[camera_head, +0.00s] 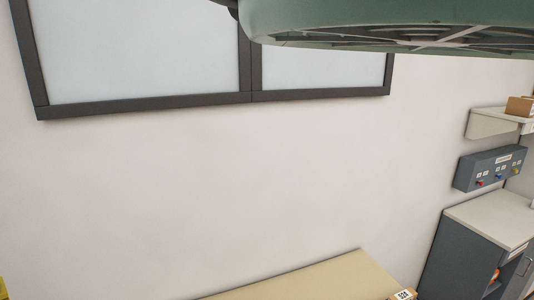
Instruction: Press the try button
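A dark grey box (490,168) with a white label hangs on the wall at the right edge of the head view. Its front carries a red button (480,183), a blue button (498,176) and a yellow button (515,171), each near small white labels. The labels are too small to read, so I cannot tell which one is the try button. My gripper is not in view.
Below the box stands a grey cabinet (452,250) with a light top. A white shelf (492,122) holding a brown box (519,106) is above it. A beige surface (315,283) lies at the bottom. A large green round thing (390,18) hangs overhead.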

